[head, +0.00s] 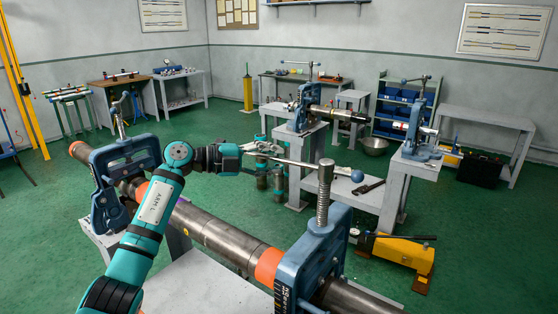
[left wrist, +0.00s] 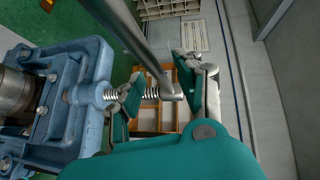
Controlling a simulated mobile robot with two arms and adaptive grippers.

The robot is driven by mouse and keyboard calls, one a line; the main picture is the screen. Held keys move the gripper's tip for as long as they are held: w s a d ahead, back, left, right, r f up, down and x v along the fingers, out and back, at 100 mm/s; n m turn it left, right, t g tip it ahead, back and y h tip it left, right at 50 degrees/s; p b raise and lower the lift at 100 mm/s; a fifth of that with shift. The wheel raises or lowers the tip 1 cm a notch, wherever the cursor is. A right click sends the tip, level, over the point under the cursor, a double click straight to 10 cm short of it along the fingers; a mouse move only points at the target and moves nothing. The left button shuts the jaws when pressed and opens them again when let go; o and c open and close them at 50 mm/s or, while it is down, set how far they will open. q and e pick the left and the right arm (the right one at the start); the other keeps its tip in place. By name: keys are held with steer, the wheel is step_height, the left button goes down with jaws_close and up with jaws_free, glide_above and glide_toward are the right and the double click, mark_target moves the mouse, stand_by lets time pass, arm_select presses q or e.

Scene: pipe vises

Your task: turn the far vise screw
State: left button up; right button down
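A blue vise (head: 315,250) stands in the near right of the head view, clamped around a long grey pipe. Its threaded screw (head: 323,195) rises upright, with a steel handle bar (head: 310,165) across its top and a blue ball knob (head: 357,175) at the right end. In the left wrist view, the vise body (left wrist: 60,95), the screw (left wrist: 150,93) and the bar (left wrist: 140,40) show. My left gripper (head: 268,148) is by the left part of the bar. Its fingers (left wrist: 162,90) are spread apart; I cannot tell whether they touch the bar. My right gripper is out of view.
A second blue vise (head: 125,165) holds the same pipe (head: 225,238) at left. Two more vises (head: 305,108) (head: 420,140) stand on grey benches further back. A yellow pump (head: 400,252) sits on the floor at right. Green floor is open at left.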

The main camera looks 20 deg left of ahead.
arm_select(q)
steer(key=v, duration=1)
